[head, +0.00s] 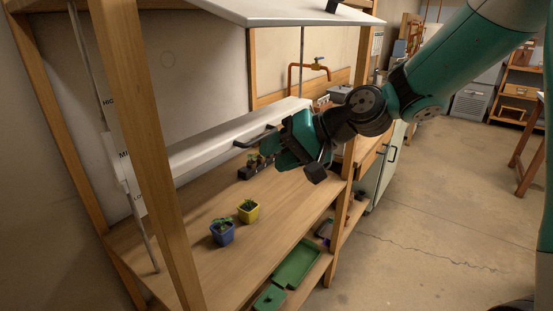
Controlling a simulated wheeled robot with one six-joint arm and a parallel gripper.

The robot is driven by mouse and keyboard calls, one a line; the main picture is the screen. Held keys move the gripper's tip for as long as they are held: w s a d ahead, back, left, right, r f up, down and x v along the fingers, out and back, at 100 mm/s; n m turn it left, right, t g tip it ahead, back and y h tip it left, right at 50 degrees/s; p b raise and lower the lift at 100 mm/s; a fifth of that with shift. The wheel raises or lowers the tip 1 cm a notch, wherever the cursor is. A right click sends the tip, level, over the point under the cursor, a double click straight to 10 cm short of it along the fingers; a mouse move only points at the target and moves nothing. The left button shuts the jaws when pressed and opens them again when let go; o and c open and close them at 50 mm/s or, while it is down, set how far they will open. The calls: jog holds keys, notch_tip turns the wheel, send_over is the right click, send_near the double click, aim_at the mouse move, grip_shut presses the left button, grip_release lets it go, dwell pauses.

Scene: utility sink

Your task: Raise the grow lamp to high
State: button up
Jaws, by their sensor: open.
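The grow lamp (210,147) is a long white bar across the wooden rack, with a dark handle (256,138) on its front side. Its left end meets a post beside a white scale with HIGH (107,102), MID and LOW marks. The lamp's end is around the MID to LOW part of the scale; the rack's front post hides part of it, so I cannot tell the exact level. My gripper (281,148) is open at the right end of the handle. The picture does not show clearly whether the handle is between its fingers or whether they touch.
A blue pot (222,234) and a yellow pot (248,212) with seedlings stand on the shelf (190,265) below the lamp. A dark seedling tray (250,170) sits behind my gripper. A white panel (280,10) hangs above. Green trays (297,262) lie lower.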

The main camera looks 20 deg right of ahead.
jog(key=s+a+r+n+g+h+p, duration=0.1)
jog(key=s+a+n+g, duration=0.1)
jog(key=s, duration=0.5)
jog(key=shift+a+r+n, duration=0.35)
jog(key=shift+n, duration=0.35)
